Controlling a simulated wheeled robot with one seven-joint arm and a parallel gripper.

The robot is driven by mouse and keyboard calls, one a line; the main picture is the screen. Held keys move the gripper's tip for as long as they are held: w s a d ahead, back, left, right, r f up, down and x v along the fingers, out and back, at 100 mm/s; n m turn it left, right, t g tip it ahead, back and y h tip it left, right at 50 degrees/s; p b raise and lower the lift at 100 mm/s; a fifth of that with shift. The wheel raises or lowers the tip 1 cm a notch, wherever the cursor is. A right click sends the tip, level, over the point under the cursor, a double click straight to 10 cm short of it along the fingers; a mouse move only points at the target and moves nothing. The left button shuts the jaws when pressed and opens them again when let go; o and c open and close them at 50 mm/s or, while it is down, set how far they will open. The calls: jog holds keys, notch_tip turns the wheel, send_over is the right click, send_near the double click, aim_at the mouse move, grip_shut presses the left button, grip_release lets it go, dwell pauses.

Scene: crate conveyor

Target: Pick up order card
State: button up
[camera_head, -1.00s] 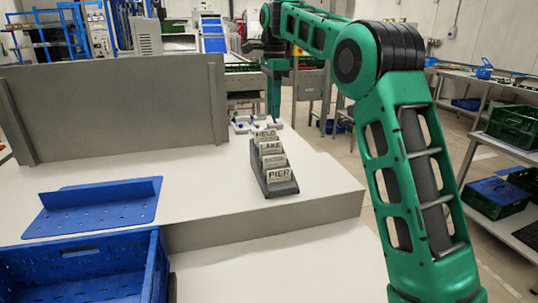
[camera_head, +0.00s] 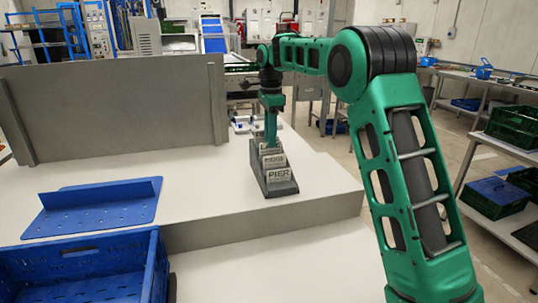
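A dark grey card rack (camera_head: 281,189) stands on the white table and holds several pale order cards upright, one behind another. The front card reads PIER (camera_head: 279,175). The card behind it (camera_head: 274,161) has lettering too small to read surely. My gripper (camera_head: 271,143) points down at the back part of the rack, over the rear cards. It hides most of those cards and their lettering. From this view I cannot tell whether its fingers are open, or whether they touch a card.
A blue perforated plate (camera_head: 95,213) with an upright edge lies left on the table. A blue crate (camera_head: 85,253) stands at the front left. A grey panel (camera_head: 115,110) rises behind the plate. The white surface around the rack is clear.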

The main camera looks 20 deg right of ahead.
jog(key=shift+f, duration=0.35)
jog(key=shift+c, duration=0.7)
grip_shut()
jog(key=shift+r, duration=0.1)
jog(key=s+a+r, duration=0.1)
jog(key=a+r, duration=1)
jog(key=shift+s+a, duration=0.25)
jog(key=shift+s, duration=0.15)
